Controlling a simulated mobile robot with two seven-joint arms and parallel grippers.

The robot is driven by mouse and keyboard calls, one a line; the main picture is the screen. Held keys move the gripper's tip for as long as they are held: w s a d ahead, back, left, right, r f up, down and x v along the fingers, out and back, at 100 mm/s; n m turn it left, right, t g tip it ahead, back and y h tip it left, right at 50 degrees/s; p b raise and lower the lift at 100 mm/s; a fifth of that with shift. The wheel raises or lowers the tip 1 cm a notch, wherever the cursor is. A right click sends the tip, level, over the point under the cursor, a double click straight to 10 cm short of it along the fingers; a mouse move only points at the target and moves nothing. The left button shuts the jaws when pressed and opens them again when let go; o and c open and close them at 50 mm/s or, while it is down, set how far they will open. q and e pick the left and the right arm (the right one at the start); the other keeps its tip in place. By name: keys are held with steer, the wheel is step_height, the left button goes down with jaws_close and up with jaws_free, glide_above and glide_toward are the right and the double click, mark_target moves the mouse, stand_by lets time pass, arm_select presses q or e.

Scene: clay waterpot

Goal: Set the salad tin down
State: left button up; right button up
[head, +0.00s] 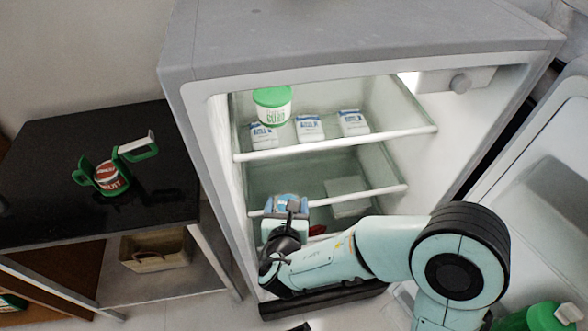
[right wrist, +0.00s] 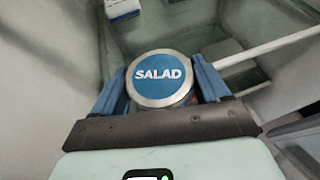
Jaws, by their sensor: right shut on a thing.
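The salad tin (right wrist: 160,76) has a blue lid marked SALAD and a silver rim. My right gripper (right wrist: 160,88) is shut on it, with one blue finger on each side. In the head view the right gripper (head: 286,210) reaches into the open fridge (head: 215,150), near the front left of its lower part. There the tin (head: 288,198) is mostly hidden by the gripper. I cannot tell whether its base touches a surface. My left gripper is in neither view.
The upper shelf (head: 340,143) holds a green-lidded tub (head: 272,106) and several small white-and-blue cartons (head: 310,127). A lower shelf (head: 375,192) has a pale box (head: 347,195). The fridge door (head: 540,190) is open at right. A black table (head: 50,150) at left holds a green pot (head: 108,178).

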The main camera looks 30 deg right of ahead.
steer(key=b, duration=0.1)
glide_above(290, 182)
steer(key=s, duration=0.1)
steer(key=shift+a, duration=0.35)
steer(key=shift+w+d, duration=0.25)
steer(key=shift+w, duration=0.1)
step_height(290, 182, down, 3)
steer(key=shift+w+f+b, duration=0.15)
steer(key=shift+f+b, duration=0.05)
steer(key=shift+b, duration=0.6)
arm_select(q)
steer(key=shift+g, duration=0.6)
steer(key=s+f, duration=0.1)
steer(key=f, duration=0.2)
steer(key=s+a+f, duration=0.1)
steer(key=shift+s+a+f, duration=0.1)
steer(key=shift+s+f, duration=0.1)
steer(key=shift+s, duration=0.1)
arm_select(e)
steer(key=shift+f, duration=0.1)
steer(key=shift+f, duration=0.1)
steer(key=o, duration=1.3)
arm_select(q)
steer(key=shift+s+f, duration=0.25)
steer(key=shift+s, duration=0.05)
